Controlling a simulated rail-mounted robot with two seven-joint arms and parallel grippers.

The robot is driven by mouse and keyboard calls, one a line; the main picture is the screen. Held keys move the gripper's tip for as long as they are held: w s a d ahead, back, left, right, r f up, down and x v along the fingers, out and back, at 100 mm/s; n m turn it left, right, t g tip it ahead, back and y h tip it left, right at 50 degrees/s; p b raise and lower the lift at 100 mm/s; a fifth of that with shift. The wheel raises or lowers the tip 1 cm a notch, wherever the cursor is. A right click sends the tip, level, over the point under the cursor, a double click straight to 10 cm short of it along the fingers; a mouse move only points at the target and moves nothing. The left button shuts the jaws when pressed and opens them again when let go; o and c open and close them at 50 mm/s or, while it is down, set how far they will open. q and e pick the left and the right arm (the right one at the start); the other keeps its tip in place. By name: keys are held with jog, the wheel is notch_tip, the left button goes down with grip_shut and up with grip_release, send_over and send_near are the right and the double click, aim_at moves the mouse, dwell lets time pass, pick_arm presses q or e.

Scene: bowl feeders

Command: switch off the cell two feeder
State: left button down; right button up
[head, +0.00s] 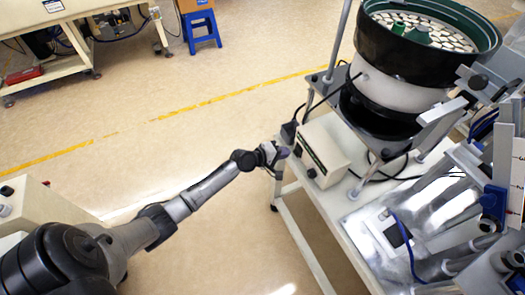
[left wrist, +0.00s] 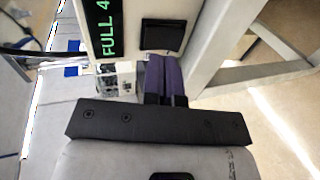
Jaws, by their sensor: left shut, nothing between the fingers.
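A pale controller box (head: 325,150) stands on the white feeder bench in the head view, with dark fittings on its front. In the left wrist view its face (left wrist: 190,18) fills the top, with a green display (left wrist: 104,30) reading "FULL 4" and a black rocker switch (left wrist: 161,36) beside it. My left gripper (head: 280,153) is close in front of the box. Its purple fingers (left wrist: 166,60) are shut and empty, with tips just below the switch; I cannot tell whether they touch it. Which way the switch is tipped is unclear. My right gripper is not in view.
A bowl feeder (head: 400,75) with a dark green bowl full of pale parts stands behind the box. Metal rails and brackets (head: 490,190) crowd the right. Cables run over the bench (head: 345,205). A blue stool (head: 201,30) is far back; the floor between is clear.

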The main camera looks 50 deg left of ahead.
pick_arm(q)
jog(key=p+v, duration=0.1)
jog(key=v, duration=0.9)
jog(key=shift+r, duration=0.25)
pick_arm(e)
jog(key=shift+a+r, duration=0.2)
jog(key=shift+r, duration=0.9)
pick_arm(q)
jog(key=shift+s+a, duration=0.1)
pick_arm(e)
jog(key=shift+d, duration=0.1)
